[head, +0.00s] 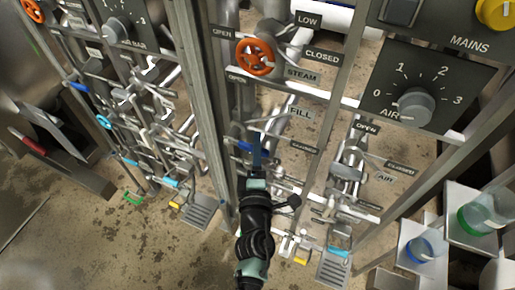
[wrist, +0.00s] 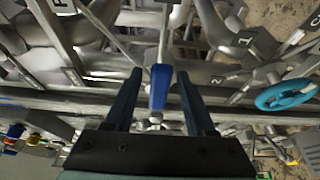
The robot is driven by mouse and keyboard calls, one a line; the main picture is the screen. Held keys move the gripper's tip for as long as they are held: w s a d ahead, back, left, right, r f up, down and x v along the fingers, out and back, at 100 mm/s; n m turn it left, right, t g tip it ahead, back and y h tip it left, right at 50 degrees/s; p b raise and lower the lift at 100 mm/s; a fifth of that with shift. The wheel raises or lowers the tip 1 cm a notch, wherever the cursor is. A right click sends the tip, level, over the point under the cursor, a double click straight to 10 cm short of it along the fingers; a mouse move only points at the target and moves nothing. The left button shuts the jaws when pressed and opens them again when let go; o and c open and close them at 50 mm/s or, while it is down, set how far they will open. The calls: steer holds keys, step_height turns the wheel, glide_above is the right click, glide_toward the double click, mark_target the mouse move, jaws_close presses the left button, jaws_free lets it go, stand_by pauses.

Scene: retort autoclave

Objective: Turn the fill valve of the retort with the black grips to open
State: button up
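In the head view, the FILL label (head: 300,113) is on the middle panel, with an OPEN label (head: 237,78) up-left and a CLOSED label (head: 304,148) below. A blue lever handle (head: 242,146) shows beside my fingers, partly hidden by them. My gripper (head: 257,150) reaches up to the pipes below FILL. In the wrist view, my gripper (wrist: 160,80) is open, and a blue handle (wrist: 159,88) appears between its two fingers, apart from both. I cannot tell how deep it sits between them. Black grips cannot be made out.
An orange handwheel (head: 256,57) marked STEAM is above. A metal post (head: 205,110) stands left, and another panel with an AIR dial (head: 417,106) is right. A second pipe panel with a blue handwheel (head: 103,121) is at left. Glass vessels (head: 487,212) stand lower right.

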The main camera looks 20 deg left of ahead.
jaws_close()
stand_by(1.2)
